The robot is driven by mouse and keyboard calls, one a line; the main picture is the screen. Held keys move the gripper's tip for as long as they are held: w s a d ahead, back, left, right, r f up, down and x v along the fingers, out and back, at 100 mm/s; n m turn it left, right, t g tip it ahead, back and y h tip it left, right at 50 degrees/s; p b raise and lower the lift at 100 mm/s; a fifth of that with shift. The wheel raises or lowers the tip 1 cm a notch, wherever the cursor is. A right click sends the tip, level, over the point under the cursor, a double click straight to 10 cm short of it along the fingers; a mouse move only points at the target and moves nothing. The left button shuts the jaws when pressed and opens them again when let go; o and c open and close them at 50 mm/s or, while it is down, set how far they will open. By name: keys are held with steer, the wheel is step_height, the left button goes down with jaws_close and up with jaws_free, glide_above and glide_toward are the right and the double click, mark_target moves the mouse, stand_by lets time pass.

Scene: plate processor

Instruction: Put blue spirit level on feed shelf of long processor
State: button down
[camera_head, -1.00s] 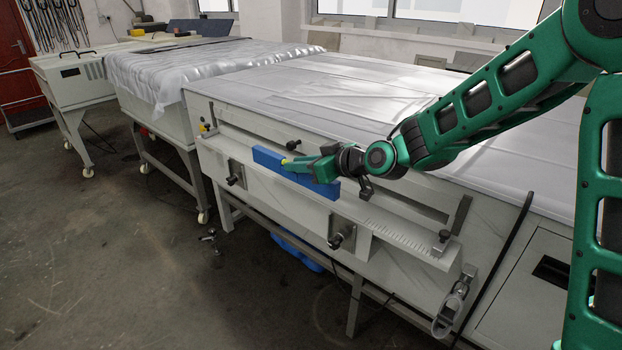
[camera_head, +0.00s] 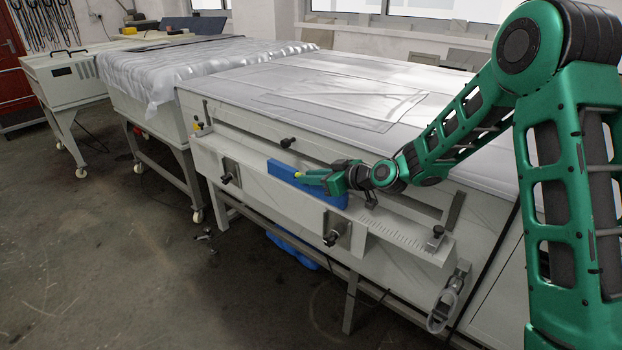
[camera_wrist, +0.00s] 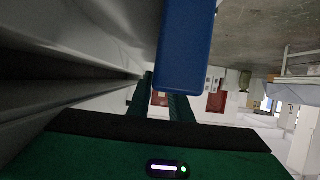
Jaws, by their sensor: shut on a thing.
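The blue spirit level (camera_head: 282,170) is a long blue bar held lengthwise along the front of the long processor (camera_head: 300,110). My gripper (camera_head: 303,175) is shut on it near its middle. The level is at the feed shelf (camera_head: 395,235), the narrow ledge with a ruled scale on the processor's front. I cannot tell whether its underside touches the shelf. In the wrist view the blue level (camera_wrist: 187,45) runs up from between my gripper's fingers (camera_wrist: 165,100), next to a grey metal surface at left.
Black knobs (camera_head: 288,142) and clamp brackets (camera_head: 335,230) stick out along the processor's front. A blue object (camera_head: 292,250) lies on the floor under it. A sheet-covered table (camera_head: 190,70) stands behind at left. The floor at left is mostly clear.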

steer(key=c, duration=1.6)
jaws_free()
steer(key=v, duration=1.2)
steer(key=shift+r, duration=0.1)
